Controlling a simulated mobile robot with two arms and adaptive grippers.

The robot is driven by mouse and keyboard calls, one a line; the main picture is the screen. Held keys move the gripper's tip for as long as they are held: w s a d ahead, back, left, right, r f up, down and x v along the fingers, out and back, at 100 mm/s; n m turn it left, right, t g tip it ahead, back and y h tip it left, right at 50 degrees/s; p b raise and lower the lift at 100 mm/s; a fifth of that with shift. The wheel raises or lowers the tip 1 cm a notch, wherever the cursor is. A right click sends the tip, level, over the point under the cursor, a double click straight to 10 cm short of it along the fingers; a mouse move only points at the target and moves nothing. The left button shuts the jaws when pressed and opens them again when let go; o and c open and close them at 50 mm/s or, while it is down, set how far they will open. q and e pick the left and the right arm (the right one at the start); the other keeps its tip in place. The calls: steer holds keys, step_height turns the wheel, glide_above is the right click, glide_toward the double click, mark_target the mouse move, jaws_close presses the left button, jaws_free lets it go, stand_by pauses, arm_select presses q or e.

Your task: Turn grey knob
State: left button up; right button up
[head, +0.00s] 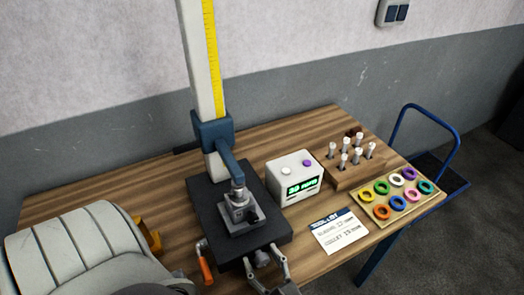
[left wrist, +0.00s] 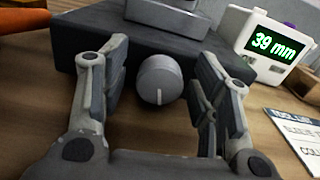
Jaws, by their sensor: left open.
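The grey knob (head: 262,258) sits on the front face of the dark base of the height stand (head: 206,211). In the left wrist view the round knob (left wrist: 159,79) faces me, with a pale index line pointing down. My left gripper (head: 264,262) is open, with one finger on each side of the knob. In the left wrist view the fingers (left wrist: 157,92) show gaps to the knob on both sides. My right gripper is not in view.
An orange-handled lever (head: 205,268) is left of the knob. A white display box (head: 284,172) stands right of the base and reads 39 mm in the left wrist view. A card (head: 340,232), a peg block (head: 345,180) and a tray of coloured rings (head: 374,219) are further right.

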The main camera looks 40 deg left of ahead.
arm_select(q)
steer(key=shift+c, duration=1.3)
steer(key=c, duration=0.8)
steer(key=m+p, duration=0.1)
steer(key=p, duration=0.1)
steer(key=shift+r+p, duration=0.3)
steer(key=shift+p, duration=0.05)
steer(key=shift+w+f+m+p, duration=0.1)
steer(key=shift+m+p, duration=0.55)
steer(key=shift+m, duration=0.05)
steer(key=shift+f, duration=0.15)
